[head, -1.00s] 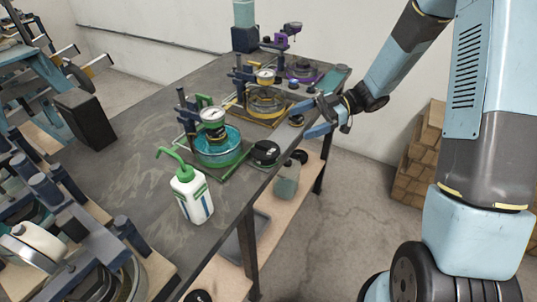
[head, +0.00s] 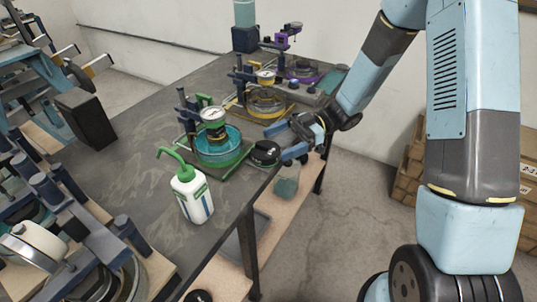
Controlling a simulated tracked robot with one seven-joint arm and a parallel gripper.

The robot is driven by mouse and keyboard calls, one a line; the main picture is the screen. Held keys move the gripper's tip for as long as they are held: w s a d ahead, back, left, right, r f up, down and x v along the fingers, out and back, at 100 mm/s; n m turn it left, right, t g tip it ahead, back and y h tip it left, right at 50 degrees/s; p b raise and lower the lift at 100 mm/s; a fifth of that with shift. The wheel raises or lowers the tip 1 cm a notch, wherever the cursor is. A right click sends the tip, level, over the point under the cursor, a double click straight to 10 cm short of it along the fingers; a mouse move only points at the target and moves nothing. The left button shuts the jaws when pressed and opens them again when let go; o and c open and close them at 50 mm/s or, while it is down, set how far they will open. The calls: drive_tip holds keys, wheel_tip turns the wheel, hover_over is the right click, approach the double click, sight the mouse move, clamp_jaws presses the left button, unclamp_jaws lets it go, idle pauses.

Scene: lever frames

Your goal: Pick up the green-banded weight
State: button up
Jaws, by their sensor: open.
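A round black weight (head: 264,154) sits at the right end of the green-trimmed lever frame (head: 233,166), near the table's right edge. Its band is too small to make out clearly, but it is the weight beside the green frame. My gripper (head: 282,143) is open and empty. Its blue fingers are spread and point left, just above and right of the black weight. In this view the weight lies just beyond the fingertips. I cannot tell whether a finger touches it.
The green frame holds a teal bowl (head: 217,153) and a gauge (head: 213,115). A white bottle with a green spout (head: 190,197) stands in front. Yellow-trimmed (head: 264,102) and purple-trimmed (head: 302,72) frames stand behind. A lower shelf (head: 282,208) holds a grey-green bottle (head: 287,182).

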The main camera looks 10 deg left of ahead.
sight(263, 151)
drive_tip(key=x, duration=0.5)
drive_tip(key=shift+f, duration=0.25)
drive_tip(key=shift+d, duration=0.1)
drive_tip(key=c, duration=1.7)
drive_tip(key=shift+r, duration=0.1)
